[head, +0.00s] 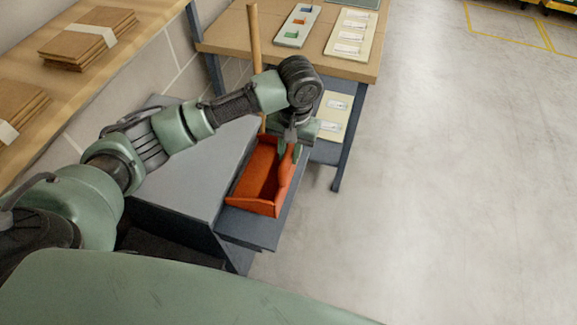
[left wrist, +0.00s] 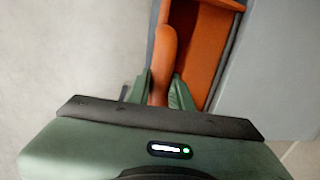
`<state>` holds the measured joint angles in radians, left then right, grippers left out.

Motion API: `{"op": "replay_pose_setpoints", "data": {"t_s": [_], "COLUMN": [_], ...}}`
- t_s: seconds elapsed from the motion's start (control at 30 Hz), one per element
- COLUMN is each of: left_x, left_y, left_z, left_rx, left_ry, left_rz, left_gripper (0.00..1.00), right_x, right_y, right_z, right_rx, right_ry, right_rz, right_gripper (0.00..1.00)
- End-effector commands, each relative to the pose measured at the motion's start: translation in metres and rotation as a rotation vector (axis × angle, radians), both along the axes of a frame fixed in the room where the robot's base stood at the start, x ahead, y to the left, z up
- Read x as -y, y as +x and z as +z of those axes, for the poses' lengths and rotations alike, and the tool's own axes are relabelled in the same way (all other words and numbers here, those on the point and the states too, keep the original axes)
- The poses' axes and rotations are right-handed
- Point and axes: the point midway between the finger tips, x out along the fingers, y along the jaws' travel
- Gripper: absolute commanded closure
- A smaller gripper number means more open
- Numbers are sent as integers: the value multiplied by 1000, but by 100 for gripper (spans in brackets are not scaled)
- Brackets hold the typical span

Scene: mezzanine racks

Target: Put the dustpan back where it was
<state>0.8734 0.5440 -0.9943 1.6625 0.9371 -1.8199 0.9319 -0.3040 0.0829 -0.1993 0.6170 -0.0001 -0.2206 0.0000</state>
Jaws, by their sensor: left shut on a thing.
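The orange dustpan (head: 256,180) rests on, or just above, a narrow dark grey ledge in the head view; which of the two I cannot tell. Its pan looks like a shallow open tray with raised walls. My left gripper (head: 289,153) reaches down from above at its right side, shut on a rounded orange handle. In the left wrist view, the fingers (left wrist: 160,95) sit on both sides of this handle, and the orange pan (left wrist: 205,45) lies just beyond to the right. Where handle and pan join is not clear. My right gripper is not in view.
A wooden pole (head: 254,40) stands upright behind the pan. A wooden-topped workbench (head: 330,62) with trays is at the back. A grey box-like surface (head: 175,175) lies left of the pan, and a shelf with cardboard (head: 85,38) is upper left. The floor at right is clear.

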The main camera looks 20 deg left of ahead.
Motion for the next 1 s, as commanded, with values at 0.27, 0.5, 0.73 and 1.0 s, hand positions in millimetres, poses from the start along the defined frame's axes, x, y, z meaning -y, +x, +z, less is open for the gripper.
{"op": "replay_pose_setpoints", "data": {"t_s": [0.27,0.5,0.73,1.0], "left_x": [0,0,0,0], "left_y": [0,0,0,0], "left_z": [-29,-62,-65,-66], "left_rx": [-1,0,1,0], "left_ry": [0,0,-1,-1], "left_rz": [1,-1,-1,-1], "left_gripper": [100,100,100,57], "right_x": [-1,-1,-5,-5], "right_y": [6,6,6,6], "right_z": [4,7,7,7], "right_rx": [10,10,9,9], "right_ry": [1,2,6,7], "right_rz": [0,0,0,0], "right_gripper": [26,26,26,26]}}
